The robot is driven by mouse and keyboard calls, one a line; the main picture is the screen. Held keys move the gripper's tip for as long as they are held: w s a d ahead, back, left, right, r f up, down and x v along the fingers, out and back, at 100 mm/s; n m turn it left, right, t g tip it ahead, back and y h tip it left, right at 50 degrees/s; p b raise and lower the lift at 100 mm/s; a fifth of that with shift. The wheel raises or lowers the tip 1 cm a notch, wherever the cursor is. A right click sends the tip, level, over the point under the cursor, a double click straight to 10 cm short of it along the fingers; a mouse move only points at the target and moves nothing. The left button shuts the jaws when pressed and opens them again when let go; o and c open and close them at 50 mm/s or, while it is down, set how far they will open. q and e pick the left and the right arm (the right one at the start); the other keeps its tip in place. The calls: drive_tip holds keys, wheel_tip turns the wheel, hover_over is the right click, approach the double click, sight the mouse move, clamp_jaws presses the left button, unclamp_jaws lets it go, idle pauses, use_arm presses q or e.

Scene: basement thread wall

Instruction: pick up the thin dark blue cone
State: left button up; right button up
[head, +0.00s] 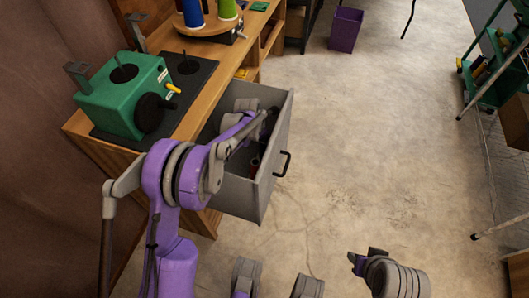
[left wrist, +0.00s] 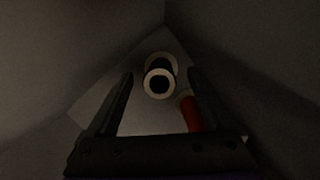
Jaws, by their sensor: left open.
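My left arm reaches into the open grey drawer (head: 231,190). In the left wrist view my left gripper (left wrist: 160,74) is open, its two dark fingers on either side of a dark spool or cone (left wrist: 172,75). Its near end is a pale ring around a dark hole, and a second pale ring shows behind. It looks like the thin dark blue cone, but the light is too dim to tell its colour. I cannot tell whether the fingers touch it. My right gripper (head: 362,261) is low in the head view, away from the drawer; its jaw state is unclear.
A red spool (left wrist: 189,113) lies close to the right finger in the drawer. Drawer walls rise close around the gripper. A green machine (head: 125,95) stands on the bench above. A wider blue cone (head: 193,13) stands on a round wooden stand. The floor (head: 370,130) right of the drawer is clear.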

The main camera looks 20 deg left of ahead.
use_arm(q)
drive_tip(key=shift+w+f, duration=0.15)
drive_tip(key=shift+f, duration=0.35)
clamp_jaws()
